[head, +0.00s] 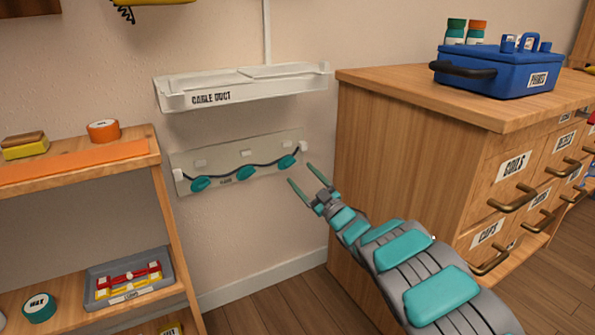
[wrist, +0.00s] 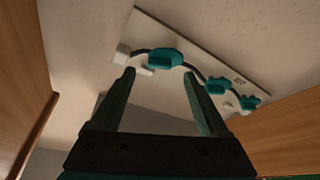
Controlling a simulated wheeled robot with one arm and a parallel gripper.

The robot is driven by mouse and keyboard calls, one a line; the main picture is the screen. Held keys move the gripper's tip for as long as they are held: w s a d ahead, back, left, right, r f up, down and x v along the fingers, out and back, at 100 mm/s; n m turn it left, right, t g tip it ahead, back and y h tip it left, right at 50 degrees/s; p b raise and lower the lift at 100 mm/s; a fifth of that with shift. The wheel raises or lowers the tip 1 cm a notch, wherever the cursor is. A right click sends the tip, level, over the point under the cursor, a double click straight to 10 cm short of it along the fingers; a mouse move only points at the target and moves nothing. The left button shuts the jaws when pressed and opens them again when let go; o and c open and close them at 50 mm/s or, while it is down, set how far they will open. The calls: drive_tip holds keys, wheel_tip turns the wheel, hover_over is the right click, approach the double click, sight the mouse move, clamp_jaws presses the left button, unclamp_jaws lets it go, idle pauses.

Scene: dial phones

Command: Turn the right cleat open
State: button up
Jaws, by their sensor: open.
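A pale panel (head: 222,158) on the wall carries three teal cleats in a row, with a dark cable running along them. The right cleat (head: 287,162) is near a white end block (head: 303,147); it lies slightly tilted, roughly along the cable. The middle cleat (head: 246,173) and left cleat (head: 201,184) are further left. My gripper (head: 299,173) is open and empty, its fingers pointing at the panel just right of and below the right cleat. In the wrist view, that cleat (wrist: 166,58) shows beyond and between my fingertips (wrist: 158,75), apparently untouched.
A cable duct shelf (head: 240,90) juts from the wall above the panel. A wooden drawer cabinet (head: 410,140) stands close on the right, with a blue box (head: 495,72) on top. A wooden shelf (head: 80,165) stands left.

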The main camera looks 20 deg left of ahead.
drive_tip(key=v, duration=0.3)
drive_tip(key=shift+s+d+f, duration=0.15)
drive_tip(key=shift+s+d, duration=0.05)
drive_tip(key=shift+d, duration=0.1)
drive_tip(key=shift+s, duration=0.1)
